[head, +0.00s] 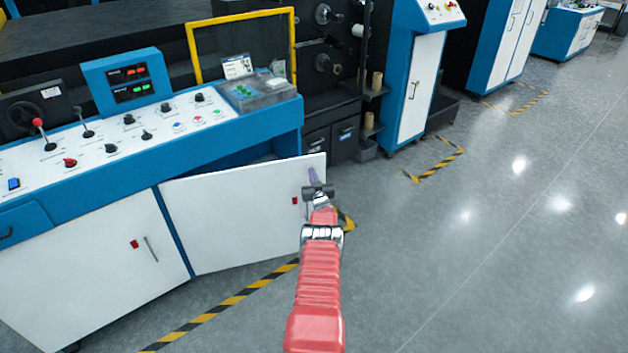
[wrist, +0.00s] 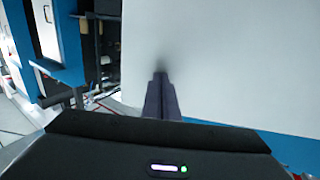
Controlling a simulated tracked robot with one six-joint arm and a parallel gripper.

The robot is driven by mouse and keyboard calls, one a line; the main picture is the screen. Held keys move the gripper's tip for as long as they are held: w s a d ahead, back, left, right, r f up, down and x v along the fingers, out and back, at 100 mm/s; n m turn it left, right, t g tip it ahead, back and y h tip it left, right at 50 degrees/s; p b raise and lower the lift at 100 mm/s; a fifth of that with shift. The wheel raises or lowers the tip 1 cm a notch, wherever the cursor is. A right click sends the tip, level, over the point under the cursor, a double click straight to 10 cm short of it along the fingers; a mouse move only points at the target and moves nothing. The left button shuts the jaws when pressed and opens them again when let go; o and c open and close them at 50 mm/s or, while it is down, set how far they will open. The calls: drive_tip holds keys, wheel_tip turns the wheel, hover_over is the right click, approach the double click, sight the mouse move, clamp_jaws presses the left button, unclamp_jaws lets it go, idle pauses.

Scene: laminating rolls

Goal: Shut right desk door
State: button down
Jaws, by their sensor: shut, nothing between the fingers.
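The right desk door (head: 245,215) is a white panel under the blue control desk (head: 225,133). It stands ajar, hinged at its left edge, with its free right edge swung outward and a dark gap above it. A red latch (head: 295,201) sits near the free edge. My gripper (head: 313,175) is shut and empty at the outer face of the door near that edge. In the wrist view the shut fingers (wrist: 158,88) point at the white door panel (wrist: 235,60), with a dark shadow at their tips. I cannot tell for certain whether they touch it.
The left desk door (head: 90,265) looks shut, with a red latch and a handle. Yellow-black floor tape (head: 225,303) runs before the desk. A blue-white cabinet (head: 415,85) stands behind at the right. The grey floor (head: 490,230) at right is clear.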

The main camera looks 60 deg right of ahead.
drive_tip(key=shift+w+d, duration=0.25)
drive_tip(key=shift+w, duration=0.15)
drive_tip(key=shift+s, duration=0.15)
drive_tip(key=shift+d, duration=0.1)
drive_tip(key=shift+s, duration=0.2)
drive_tip(key=s+d+v, duration=0.1)
drive_tip(key=v, duration=1.2)
drive_tip(key=shift+s+a, duration=0.35)
idle(0.4)
